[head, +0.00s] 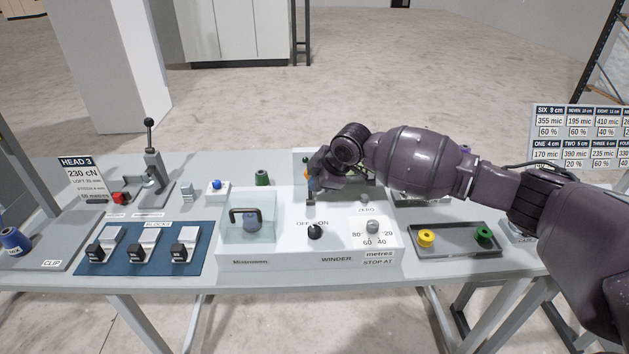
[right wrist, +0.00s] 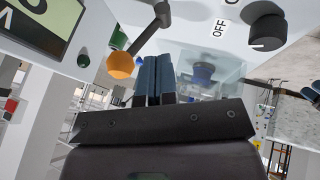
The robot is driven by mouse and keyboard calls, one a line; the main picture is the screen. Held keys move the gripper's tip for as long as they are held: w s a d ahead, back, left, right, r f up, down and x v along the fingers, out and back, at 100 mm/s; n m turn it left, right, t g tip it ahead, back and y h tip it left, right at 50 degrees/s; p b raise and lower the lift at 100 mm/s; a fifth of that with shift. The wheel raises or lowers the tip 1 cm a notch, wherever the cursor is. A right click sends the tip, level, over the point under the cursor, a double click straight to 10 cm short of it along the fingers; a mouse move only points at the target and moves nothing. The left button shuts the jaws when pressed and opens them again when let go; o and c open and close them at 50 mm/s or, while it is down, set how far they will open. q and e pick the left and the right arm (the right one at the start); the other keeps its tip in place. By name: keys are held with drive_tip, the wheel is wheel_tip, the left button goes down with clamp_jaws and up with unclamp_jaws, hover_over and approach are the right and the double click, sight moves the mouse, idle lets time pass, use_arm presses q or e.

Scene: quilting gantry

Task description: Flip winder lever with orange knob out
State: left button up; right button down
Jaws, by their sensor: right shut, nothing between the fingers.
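The winder (head: 345,250) is a white unit in the middle of the bench. Its lever with the orange knob (right wrist: 121,65) shows in the right wrist view, on a grey arm. In the head view my right gripper (head: 311,190) and wrist mostly hide that lever. In the right wrist view the gripper's dark blue fingers (right wrist: 160,68) are shut together and empty, just right of the orange knob. A small gap seems to show between them; contact cannot be told. My left gripper is not in view.
The winder carries a black OFF/ON knob (head: 314,231), a dial knob (head: 373,227) and a clear cover (head: 234,222) with a black handle. A dark tray (head: 455,249) with yellow and green spools lies right. A blue mat (head: 130,263) with several blocks lies left.

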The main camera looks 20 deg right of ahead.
drive_tip(key=shift+w+f, duration=0.25)
drive_tip(key=shift+w, duration=0.3)
drive_tip(key=shift+w+f, duration=0.2)
drive_tip(key=shift+w, duration=0.3)
drive_tip(key=shift+w+d+f+g, duration=0.15)
drive_tip(key=shift+w+f+g, duration=0.05)
drive_tip(key=shift+w+g, duration=0.5)
drive_tip(key=shift+w+d, duration=0.1)
drive_tip(key=shift+w, duration=0.05)
drive_tip(key=shift+w+d+r, duration=0.1)
drive_tip(key=shift+r, duration=0.1)
